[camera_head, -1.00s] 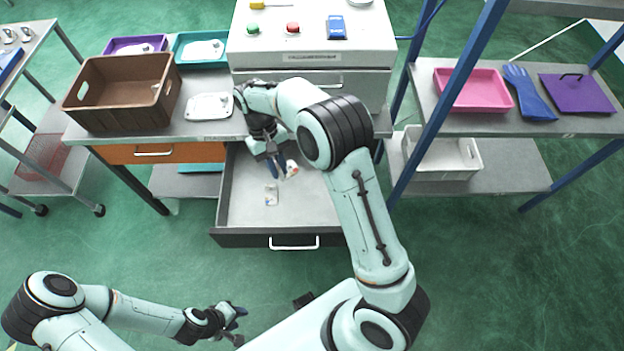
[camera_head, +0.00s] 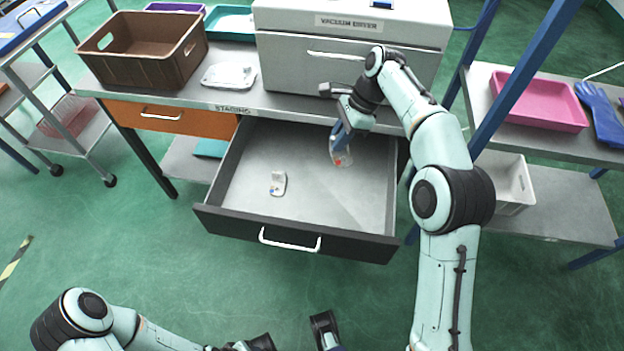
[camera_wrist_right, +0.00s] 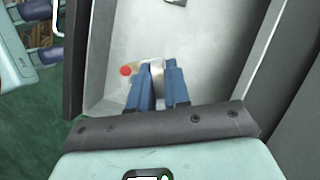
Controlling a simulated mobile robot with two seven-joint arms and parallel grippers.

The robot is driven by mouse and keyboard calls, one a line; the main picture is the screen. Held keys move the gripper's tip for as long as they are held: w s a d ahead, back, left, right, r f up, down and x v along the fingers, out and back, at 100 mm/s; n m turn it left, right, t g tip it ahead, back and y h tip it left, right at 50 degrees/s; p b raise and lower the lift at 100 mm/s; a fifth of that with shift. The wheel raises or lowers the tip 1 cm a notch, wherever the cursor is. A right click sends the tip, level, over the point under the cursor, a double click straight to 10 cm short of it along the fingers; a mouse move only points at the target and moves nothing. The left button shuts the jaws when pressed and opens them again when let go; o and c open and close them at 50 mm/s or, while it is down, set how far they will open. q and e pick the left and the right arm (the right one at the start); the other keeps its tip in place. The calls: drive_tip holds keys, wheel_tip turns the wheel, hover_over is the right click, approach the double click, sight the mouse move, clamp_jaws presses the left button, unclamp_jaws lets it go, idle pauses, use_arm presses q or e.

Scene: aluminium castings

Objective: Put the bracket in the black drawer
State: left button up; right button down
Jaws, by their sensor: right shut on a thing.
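The black drawer (camera_head: 300,228) is pulled open under the bench, its grey floor showing. My right gripper (camera_head: 341,143) is inside the drawer's outline, toward the back right, fingers pointing down. It is shut on a small pale metal part with a red spot, which I take as the bracket (camera_head: 341,157). In the right wrist view the bracket (camera_wrist_right: 157,70) shows between the blue fingers (camera_wrist_right: 158,88), partly hidden by them. I cannot tell whether it touches the drawer floor.
Another small pale part (camera_head: 278,183) lies on the drawer floor, left of my right gripper. A silver casting (camera_head: 230,76) and a brown crate (camera_head: 143,50) stand on the bench. An orange drawer (camera_head: 170,119) is shut at left. A blue shelf post (camera_head: 525,70) stands at right.

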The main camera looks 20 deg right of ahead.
drive_tip(key=shift+w+d+f, duration=0.1)
drive_tip(key=shift+f, duration=0.35)
wheel_tip(320, 180, down, 19)
drive_tip(key=b, duration=0.6)
drive_tip(key=shift+f, duration=0.1)
use_arm(q)
drive_tip(key=w+a+f+t, duration=0.1)
drive_tip(key=w+a+f, duration=0.1)
drive_tip(key=w+f, duration=0.1)
drive_tip(key=w+a+f+t+y, duration=0.1)
drive_tip(key=w+a+f+t, duration=0.1)
drive_tip(key=w+f, duration=0.2)
drive_tip(key=shift+w+a+n, duration=0.25)
drive_tip(key=shift+w+n, duration=0.15)
drive_tip(key=shift+w, duration=0.75)
drive_tip(key=shift+f, duration=0.1)
use_arm(e)
drive_tip(key=shift+f, duration=0.1)
drive_tip(key=c, duration=1.1)
unclamp_jaws()
